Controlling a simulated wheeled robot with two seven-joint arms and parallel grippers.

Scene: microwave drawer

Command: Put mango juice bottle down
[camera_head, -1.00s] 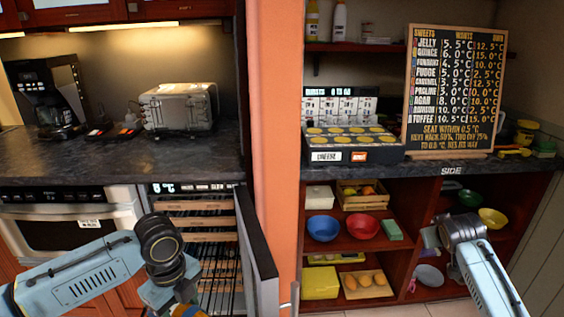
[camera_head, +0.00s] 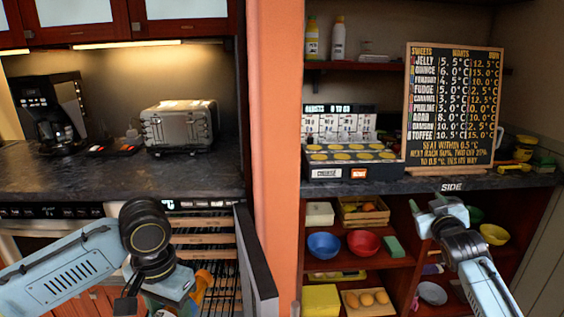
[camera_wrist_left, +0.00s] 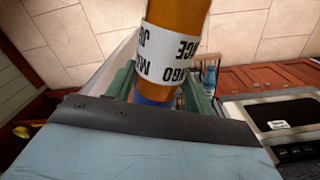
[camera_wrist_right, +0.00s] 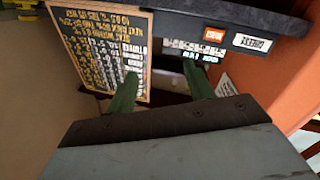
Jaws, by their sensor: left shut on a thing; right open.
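The mango juice bottle (camera_wrist_left: 176,45) is orange with a white lettered label. My left gripper (camera_wrist_left: 157,88) is shut on it, with a green finger on either side. In the head view only a small orange part of the bottle (camera_head: 203,279) shows beside my left wrist, in front of the open rack cabinet. Its far end is cut off in the left wrist view. My right gripper (camera_wrist_right: 161,76) is open and empty. In the head view the right gripper (camera_head: 428,216) is in front of the right-hand shelves.
The rack cabinet (camera_head: 204,239) stands open, its door (camera_head: 256,262) sticking out at right beside the orange pillar (camera_head: 273,130). The dark counter (camera_head: 100,176) above holds a coffee maker (camera_head: 52,115) and a toaster (camera_head: 180,127). A price board (camera_head: 454,105) stands on the right counter.

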